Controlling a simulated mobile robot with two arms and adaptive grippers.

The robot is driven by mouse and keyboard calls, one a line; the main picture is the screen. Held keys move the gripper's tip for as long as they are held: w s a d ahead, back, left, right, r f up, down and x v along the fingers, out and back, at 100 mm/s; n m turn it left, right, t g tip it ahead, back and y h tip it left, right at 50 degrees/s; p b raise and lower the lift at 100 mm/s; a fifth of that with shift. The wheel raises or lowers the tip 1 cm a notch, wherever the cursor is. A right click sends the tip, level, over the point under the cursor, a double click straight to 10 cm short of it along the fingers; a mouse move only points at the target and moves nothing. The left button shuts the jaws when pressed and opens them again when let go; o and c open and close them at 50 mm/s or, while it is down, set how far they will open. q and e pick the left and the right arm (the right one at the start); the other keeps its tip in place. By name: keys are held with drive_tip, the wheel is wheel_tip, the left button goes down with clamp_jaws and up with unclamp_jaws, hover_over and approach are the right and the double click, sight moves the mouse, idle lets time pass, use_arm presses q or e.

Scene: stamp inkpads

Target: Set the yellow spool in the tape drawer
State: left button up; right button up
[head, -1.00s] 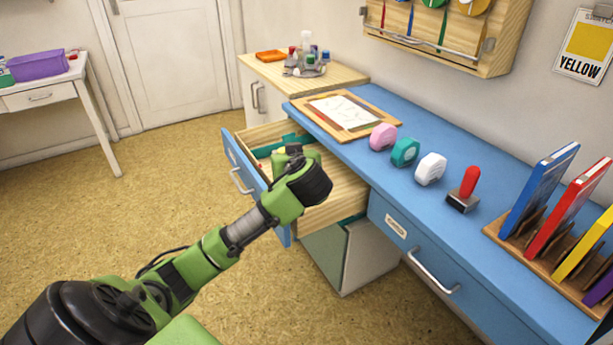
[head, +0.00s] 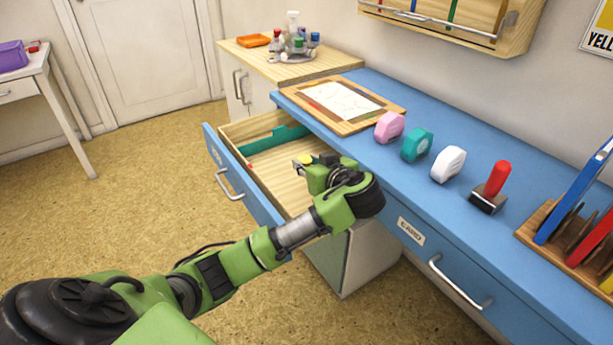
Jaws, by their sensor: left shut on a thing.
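My left gripper (head: 312,170) is over the right part of an open drawer (head: 285,185), close to the desk edge. It is shut on a small yellow thing, which I take to be the yellow spool (head: 303,160); only a sliver shows and the gripper hides the rest. I cannot tell whether the spool touches the drawer floor. The drawer has a pale wood inside, a teal divider (head: 275,143) toward the back and a blue front (head: 238,178). The label on its front is too small to read. My right gripper is not in view.
A closed drawer labelled CARD (head: 411,231) is at the right. On the blue desk (head: 415,105) are a framed sheet (head: 343,105), pink, teal and white tape dispensers (head: 448,164), a red-handled stamp (head: 491,187) and a rack (head: 560,235). A wooden cabinet (head: 330,67) stands behind.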

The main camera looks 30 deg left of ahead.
use_arm(q)
wheel_tip(320, 180, down, 4)
drive_tip(key=shift+r+b, duration=0.25)
drive_tip(key=shift+b, duration=0.05)
drive_tip(key=shift+f, duration=0.25)
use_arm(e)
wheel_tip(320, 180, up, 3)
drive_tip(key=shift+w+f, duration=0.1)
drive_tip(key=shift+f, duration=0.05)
